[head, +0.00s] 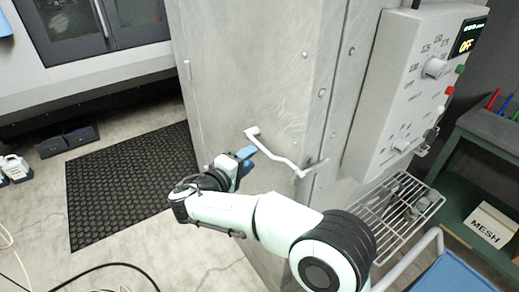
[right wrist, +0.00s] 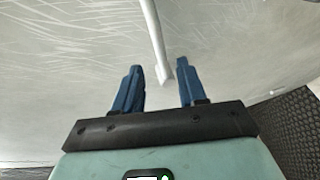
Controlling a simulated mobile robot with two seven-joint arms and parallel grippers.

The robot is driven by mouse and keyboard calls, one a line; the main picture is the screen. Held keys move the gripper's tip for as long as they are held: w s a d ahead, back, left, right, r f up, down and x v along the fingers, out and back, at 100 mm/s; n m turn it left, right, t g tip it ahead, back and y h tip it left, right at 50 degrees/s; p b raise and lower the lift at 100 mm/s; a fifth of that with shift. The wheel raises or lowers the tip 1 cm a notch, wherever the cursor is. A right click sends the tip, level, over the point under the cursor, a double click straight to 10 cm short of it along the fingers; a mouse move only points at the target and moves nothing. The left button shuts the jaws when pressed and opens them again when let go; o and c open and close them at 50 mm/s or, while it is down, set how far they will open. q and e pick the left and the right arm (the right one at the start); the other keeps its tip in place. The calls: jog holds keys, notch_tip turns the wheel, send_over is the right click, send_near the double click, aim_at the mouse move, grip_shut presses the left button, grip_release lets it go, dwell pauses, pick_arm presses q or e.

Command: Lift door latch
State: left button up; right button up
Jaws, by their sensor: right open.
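The door latch (head: 275,155) is a pale bent bar on the grey metal booth door (head: 235,75). It runs from a round pivot at upper left down to a catch near the door's right edge. My right gripper (head: 245,153) is at the latch's left end, its blue fingers pointing at the door. In the right wrist view the gripper (right wrist: 160,66) is open. The latch bar (right wrist: 153,35) comes down from the top and its end appears between the fingertips, with no clear contact. My left gripper is out of view.
A control box (head: 400,90) with knobs and an "OFF" display is on the right. Below it are a wire rack (head: 395,212) and a green bench with a "MESH" box (head: 490,224). A black mat (head: 130,185) lies on the floor at left.

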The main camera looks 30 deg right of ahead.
aim_at(261, 149)
jog(key=x, duration=0.6)
jog(key=shift+p, duration=0.45)
jog(key=shift+d, duration=0.1)
grip_shut()
